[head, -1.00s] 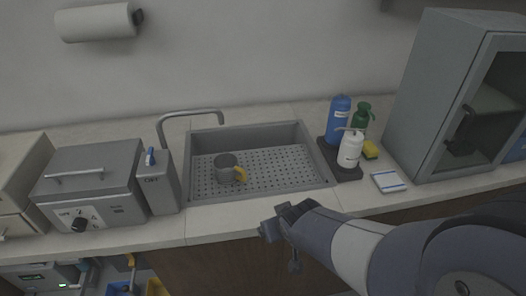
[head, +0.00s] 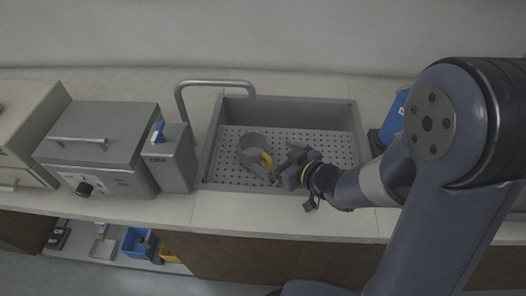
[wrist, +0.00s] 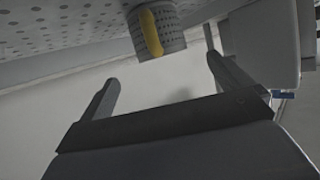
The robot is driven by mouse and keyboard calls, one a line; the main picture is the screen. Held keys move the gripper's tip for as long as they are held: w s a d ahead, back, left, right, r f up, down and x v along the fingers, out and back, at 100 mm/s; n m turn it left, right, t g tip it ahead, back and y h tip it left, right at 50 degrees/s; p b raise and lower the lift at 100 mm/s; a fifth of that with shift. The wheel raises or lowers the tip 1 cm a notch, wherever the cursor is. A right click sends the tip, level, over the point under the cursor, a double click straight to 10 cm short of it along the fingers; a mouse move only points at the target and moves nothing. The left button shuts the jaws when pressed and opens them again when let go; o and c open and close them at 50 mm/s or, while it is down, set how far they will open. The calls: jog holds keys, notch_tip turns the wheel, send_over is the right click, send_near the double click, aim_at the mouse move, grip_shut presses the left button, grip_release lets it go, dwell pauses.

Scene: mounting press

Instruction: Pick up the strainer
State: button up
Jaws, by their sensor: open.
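The strainer (head: 250,146) is a grey perforated cup with a yellow handle. It sits on the perforated floor of the sink (head: 228,178), left of the middle, with its handle facing right toward my gripper. In the wrist view the strainer (wrist: 170,38) shows at the top, beyond the fingertips, with its yellow handle in front. My gripper (head: 285,166) is over the sink, just right of the handle. In the wrist view the fingers of my gripper (wrist: 160,72) are spread apart with nothing between them.
The faucet (head: 213,84) arches over the sink's back left. A grey box with a blue switch (head: 172,157) and a grey lidded unit (head: 100,148) stand to the left. A blue bottle (head: 394,118) is at the right, partly hidden by my arm. The front counter strip is clear.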

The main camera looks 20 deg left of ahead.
aim_at(258, 155)
jog(key=shift+p+x, duration=0.4)
jog(key=shift+x, duration=3.4)
jog(key=shift+c, duration=0.2)
